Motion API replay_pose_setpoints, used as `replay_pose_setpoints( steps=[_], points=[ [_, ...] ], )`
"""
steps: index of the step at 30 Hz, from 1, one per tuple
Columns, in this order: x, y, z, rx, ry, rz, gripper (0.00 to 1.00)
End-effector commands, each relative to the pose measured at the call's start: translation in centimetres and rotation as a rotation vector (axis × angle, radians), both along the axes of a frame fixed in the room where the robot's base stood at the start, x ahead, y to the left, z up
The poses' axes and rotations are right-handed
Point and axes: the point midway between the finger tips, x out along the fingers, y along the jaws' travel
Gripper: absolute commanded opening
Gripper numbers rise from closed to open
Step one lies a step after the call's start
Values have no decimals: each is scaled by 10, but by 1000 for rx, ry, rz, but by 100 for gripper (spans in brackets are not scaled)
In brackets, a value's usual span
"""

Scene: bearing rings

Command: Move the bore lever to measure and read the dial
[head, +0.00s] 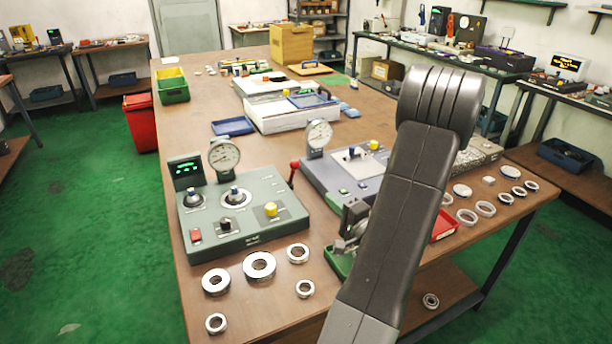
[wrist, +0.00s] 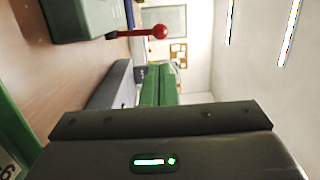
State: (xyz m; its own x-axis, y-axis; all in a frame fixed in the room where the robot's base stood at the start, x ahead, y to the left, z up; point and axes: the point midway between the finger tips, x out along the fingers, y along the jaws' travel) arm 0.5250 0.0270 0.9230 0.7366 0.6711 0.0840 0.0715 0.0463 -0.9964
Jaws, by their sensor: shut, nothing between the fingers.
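The grey-green bore gauge (head: 245,217) stands at the table's near left. Its round dial (head: 223,157) is on a post at the back, too small to read. The bore lever, with a red ball knob (head: 294,164), rises upright at the gauge's right edge. The knob also shows at the top of the wrist view (wrist: 160,31), apart from my gripper. My gripper (head: 345,243) is shut and empty, to the right of and nearer than the lever. My arm partly hides it. A ring sits around the gauge's central post (head: 235,195).
Several loose rings, one a large ring (head: 259,266), lie before the gauge. A second grey gauge (head: 325,178) stands to its right, close behind my gripper. A green tray (head: 335,262) is under my gripper. A red tray (head: 445,225) lies right of my arm.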

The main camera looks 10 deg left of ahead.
Motion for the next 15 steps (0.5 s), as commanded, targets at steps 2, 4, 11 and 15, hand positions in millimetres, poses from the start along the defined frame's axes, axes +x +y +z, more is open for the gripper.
replay_pose_setpoints(
  steps=[2, 4, 11, 15],
  points=[
    [0, 0, 0, 1, 1, 1, 0],
    [0, 0, 0, 0, 1, 1, 0],
    [8, 8, 2, 1, 1, 4, 0],
    [24, 24, 5, 0, 2, 7, 0]
  ],
)
